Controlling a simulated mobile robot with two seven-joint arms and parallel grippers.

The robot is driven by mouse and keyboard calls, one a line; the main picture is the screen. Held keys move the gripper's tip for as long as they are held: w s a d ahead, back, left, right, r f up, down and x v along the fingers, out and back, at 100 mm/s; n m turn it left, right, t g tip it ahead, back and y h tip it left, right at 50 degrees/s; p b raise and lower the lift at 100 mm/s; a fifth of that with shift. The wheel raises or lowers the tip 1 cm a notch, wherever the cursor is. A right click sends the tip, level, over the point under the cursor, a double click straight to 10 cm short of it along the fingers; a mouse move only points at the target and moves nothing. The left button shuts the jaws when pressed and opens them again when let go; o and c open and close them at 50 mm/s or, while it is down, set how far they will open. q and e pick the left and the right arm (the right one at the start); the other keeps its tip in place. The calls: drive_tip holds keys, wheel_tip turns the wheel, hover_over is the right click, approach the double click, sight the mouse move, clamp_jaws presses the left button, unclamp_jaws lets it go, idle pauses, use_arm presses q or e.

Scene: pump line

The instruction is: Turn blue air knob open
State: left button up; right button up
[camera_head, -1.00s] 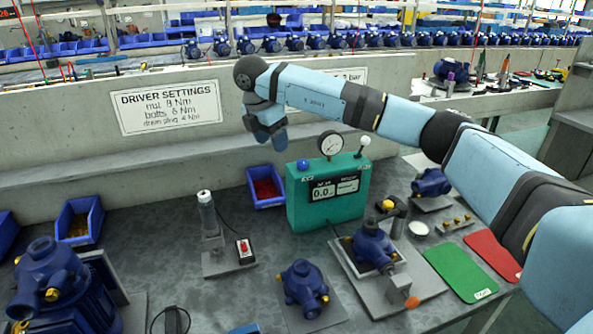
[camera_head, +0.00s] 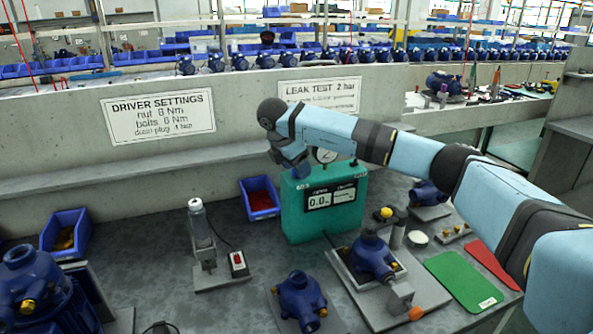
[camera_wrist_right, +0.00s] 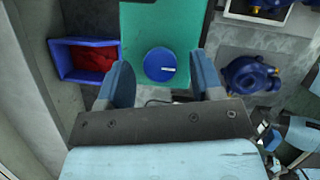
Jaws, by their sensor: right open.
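The green leak tester (camera_head: 300,222) stands on the bench with a display on its front. Its blue air knob (camera_wrist_right: 160,65) shows in the right wrist view as a round blue cap with a small white mark. In the head view my right gripper covers the knob. My right gripper (camera_head: 294,166) is above the tester's left end, pointing down. In the right wrist view my right gripper (camera_wrist_right: 166,82) is open, with one finger on each side of the knob and a gap on both sides. My left gripper is out of view.
A blue bin with red parts (camera_head: 260,198) stands left of the tester. A pump on a fixture (camera_head: 372,258) stands at its front right. The pressure gauge (camera_head: 325,155) is partly behind my right arm. Green (camera_head: 462,280) and red mats lie at right.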

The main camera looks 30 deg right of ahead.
drive_tip(key=shift+d+f, duration=0.15)
drive_tip(key=shift+f, duration=0.2)
drive_tip(key=c, duration=0.9)
